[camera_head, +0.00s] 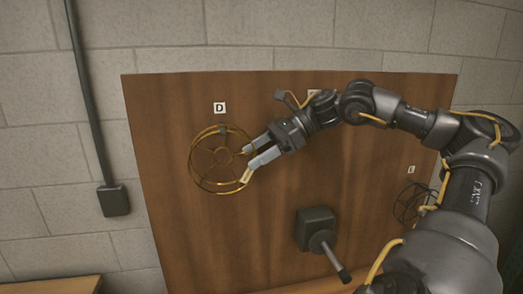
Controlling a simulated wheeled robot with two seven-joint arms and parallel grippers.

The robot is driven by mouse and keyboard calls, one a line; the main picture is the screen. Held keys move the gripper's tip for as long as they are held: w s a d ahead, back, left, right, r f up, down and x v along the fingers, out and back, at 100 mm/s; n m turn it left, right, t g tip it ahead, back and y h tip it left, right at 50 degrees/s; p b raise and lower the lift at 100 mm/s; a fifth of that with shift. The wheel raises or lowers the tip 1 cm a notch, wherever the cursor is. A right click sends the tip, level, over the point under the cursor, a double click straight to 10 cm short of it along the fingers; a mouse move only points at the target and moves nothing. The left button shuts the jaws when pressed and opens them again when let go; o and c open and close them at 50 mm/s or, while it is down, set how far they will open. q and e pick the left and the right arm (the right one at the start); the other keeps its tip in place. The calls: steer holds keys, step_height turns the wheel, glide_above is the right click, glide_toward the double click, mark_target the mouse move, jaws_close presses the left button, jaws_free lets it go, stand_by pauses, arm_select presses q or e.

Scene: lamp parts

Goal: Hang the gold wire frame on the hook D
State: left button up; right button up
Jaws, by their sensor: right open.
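The gold wire frame (193,168) is against the brown wooden board, just below the label D (220,108). A small grey piece, which looks like hook D (223,130), shows at the top of the frame. The frame appears to hang there, but the exact contact is too small to tell. My right gripper (251,158) is open at the frame's right side, with its fingertips by the rim. Whether the fingers touch the wire cannot be told. My left gripper is not in view.
A dark wire frame (410,203) is on the board at the right, below label E (411,169). A dark block with a rod (316,228) sticks out from the lower board. A second label is partly hidden behind my right arm. A conduit and box (114,200) are on the left wall.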

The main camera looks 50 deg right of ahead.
steer(key=b+v, duration=0.4)
steer(key=v, duration=0.6)
steer(key=shift+s+d+r, duration=0.2)
steer(key=shift+s+d, duration=0.05)
steer(key=shift+f, duration=0.1)
